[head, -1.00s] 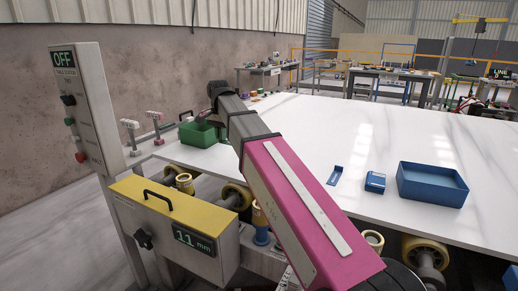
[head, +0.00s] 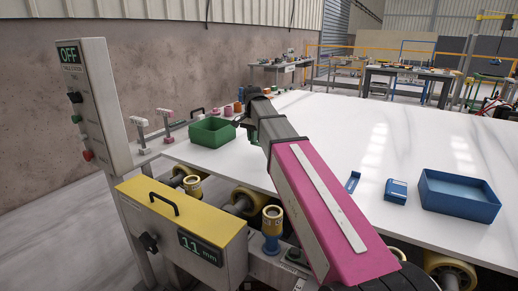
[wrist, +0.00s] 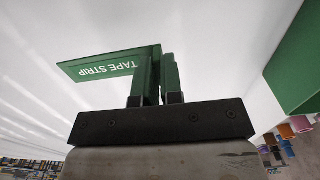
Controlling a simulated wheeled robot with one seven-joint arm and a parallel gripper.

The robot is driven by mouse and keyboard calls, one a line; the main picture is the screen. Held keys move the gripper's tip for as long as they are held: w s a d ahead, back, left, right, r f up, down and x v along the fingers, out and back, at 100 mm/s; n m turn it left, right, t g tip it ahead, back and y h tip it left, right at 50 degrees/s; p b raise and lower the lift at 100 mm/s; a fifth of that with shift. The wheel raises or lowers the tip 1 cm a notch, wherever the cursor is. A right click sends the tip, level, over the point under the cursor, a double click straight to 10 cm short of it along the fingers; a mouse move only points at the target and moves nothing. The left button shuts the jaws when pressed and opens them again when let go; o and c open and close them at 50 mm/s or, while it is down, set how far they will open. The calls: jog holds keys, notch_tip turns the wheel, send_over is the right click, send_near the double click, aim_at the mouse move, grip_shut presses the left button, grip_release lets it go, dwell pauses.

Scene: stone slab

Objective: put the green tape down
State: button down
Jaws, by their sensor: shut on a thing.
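The green tape (wrist: 105,66) is a flat green piece lettered "TAPE STRIP" in the wrist view. My gripper (wrist: 158,70) is shut on it, with the lettered part sticking out to the left of the fingers. Part of the green bin also shows at the right edge of the wrist view (wrist: 300,62).
The white slab (head: 330,125) is broad and mostly clear. A blue tray (head: 459,196), a small blue box (head: 396,191) and a flat blue piece (head: 352,182) sit at its right. Several coloured spools (head: 228,110) stand behind the green bin. A yellow-topped control box (head: 180,210) stands at front left.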

aim_at(258, 154)
jog(key=shift+w+d+f, duration=0.45)
jog(key=shift+d+f, duration=0.05)
jog(key=shift+d, duration=0.15)
jog(key=shift+w+d+f, duration=0.45)
jog(key=shift+d+f, duration=0.05)
jog(key=shift+d, duration=0.1)
jog(key=shift+f, duration=1.9)
jog(key=c, duration=1.3)
grip_release()
jog(key=shift+f, duration=0.1)
jog(key=shift+o, duration=0.2)
notch_tip(258, 154, up, 12)
